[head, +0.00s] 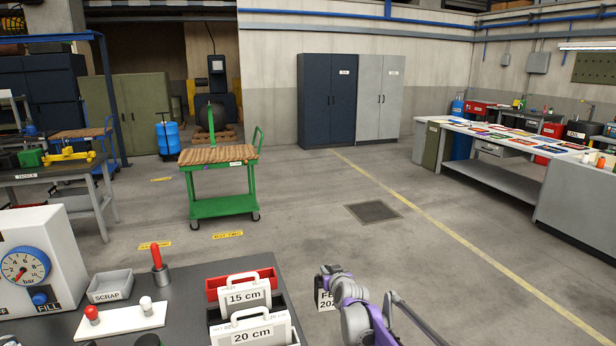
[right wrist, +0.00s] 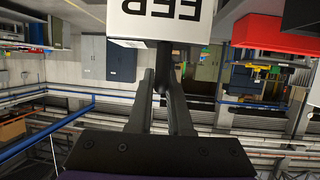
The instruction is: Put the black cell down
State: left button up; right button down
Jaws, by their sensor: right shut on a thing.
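My left gripper is not in view.
On the dark bench (head: 190,290) are a red bin (head: 213,282), cases marked 15 cm (head: 247,297) and 20 cm (head: 260,333), a scrap tray (head: 110,285), a white peg board (head: 120,321) and a gauge box (head: 60,235). A green cart (head: 223,207) stands beyond on open floor.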

jog(key=s+d+f+h, duration=0.1)
jog(key=s+d+f, duration=0.2)
jog(key=s, duration=0.7)
jog(key=s+d+f+m+h, duration=0.1)
jog(key=s+d+f, duration=0.3)
jog(key=s, duration=0.6)
jog(key=s+d+f+m, duration=0.1)
jog(key=s+d+f, duration=0.3)
jog(key=s, duration=0.6)
jog(key=shift+d+t+h, duration=0.15)
jog(key=shift+t+h, duration=0.15)
jog(key=shift+h, duration=0.1)
jog(key=shift+f, duration=0.15)
